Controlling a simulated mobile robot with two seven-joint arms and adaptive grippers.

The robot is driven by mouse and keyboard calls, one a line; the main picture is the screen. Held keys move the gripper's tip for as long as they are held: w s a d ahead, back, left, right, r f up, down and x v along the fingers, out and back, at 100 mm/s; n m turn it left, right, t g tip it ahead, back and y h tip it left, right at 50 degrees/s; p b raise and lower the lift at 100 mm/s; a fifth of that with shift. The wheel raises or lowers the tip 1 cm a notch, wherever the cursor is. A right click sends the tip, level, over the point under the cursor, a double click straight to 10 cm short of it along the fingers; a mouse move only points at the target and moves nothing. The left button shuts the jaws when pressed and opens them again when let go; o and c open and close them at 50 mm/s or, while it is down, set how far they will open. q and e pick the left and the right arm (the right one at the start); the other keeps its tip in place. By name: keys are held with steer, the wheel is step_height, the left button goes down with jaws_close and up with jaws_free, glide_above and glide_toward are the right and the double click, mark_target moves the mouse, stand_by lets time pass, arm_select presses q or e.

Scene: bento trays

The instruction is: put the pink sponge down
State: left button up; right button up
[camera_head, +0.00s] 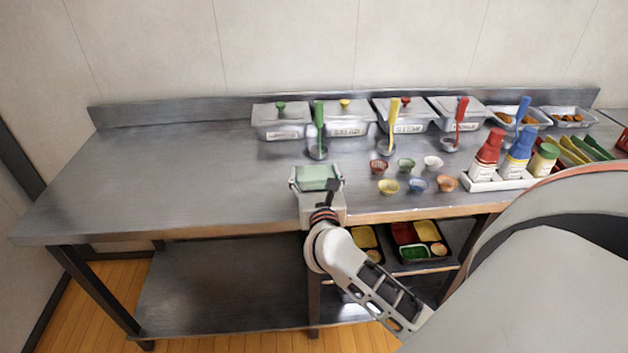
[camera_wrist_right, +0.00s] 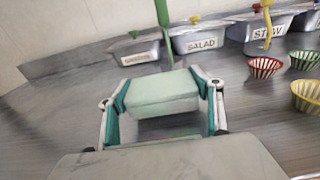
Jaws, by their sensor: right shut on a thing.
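My right gripper (camera_head: 317,184) is shut on a pale green block (camera_head: 318,174), which looks like a sponge. It is over the front part of the steel counter (camera_head: 190,185). In the right wrist view the block (camera_wrist_right: 163,90) sits between the two fingers, with teal pads at its sides. I cannot tell whether its underside touches the counter. No pink sponge shows in either view; the held block looks green, not pink. My left gripper is not in view.
Small coloured cups (camera_head: 388,186) stand right of the gripper. Lidded metal bins (camera_head: 282,120) and upright ladles (camera_head: 318,130) are behind. A white caddy (camera_head: 495,182) holds squeeze bottles (camera_head: 487,155). The counter's left side is clear. Trays (camera_head: 415,240) sit on a shelf below.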

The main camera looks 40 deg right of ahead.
steer(key=shift+f, duration=0.85)
steer(key=o, duration=0.7)
